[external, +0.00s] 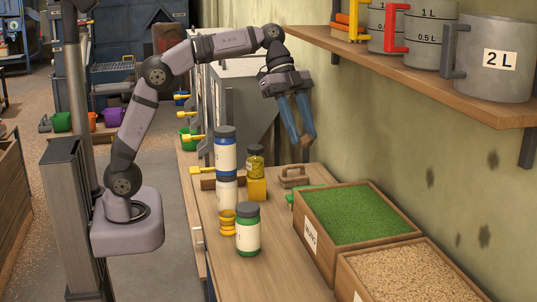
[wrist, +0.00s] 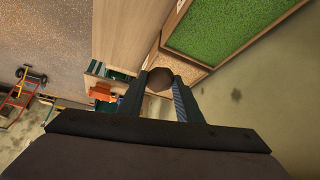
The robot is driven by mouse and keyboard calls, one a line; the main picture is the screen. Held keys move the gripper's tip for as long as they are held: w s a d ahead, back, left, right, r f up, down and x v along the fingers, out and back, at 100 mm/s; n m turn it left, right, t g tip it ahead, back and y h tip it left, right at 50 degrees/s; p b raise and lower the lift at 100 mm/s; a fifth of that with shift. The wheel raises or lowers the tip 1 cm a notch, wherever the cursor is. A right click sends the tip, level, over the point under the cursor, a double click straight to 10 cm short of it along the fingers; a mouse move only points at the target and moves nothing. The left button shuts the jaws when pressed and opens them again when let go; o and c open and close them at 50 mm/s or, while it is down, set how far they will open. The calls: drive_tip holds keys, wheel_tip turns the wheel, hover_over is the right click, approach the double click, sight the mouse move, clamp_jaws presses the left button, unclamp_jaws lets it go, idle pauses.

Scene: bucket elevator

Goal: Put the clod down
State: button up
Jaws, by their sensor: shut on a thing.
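My gripper (external: 305,138) hangs in the air above the wooden bench, near the wall and below the shelf. Its blue-grey fingers point down. It is shut on a small brown clod (external: 308,140) at the fingertips. In the wrist view, the roundish dark brown clod (wrist: 159,79) sits between the tips of my gripper (wrist: 160,85). The clod is clear of the bench in the external view.
A crate of green material (external: 357,215) and a crate of tan grains (external: 415,270) stand at the right. A shelf (external: 440,75) with measuring jugs overhangs the right.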

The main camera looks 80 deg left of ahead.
drive_tip(key=a+n+t, duration=0.1)
drive_tip(key=a+n, duration=0.2)
drive_tip(key=a, duration=1.3)
drive_tip(key=n+t+y, duration=0.3)
drive_tip(key=n+y, duration=0.1)
drive_tip(key=n, duration=0.3)
hover_over(213, 197)
wheel_tip(213, 197, down, 26)
drive_tip(key=r, duration=0.1)
drive_tip(key=shift+d+f+p, duration=0.1)
drive_tip(key=shift+f+p, duration=0.65)
drive_tip(key=shift+f, duration=4.75)
drive_tip(key=shift+f, duration=0.2)
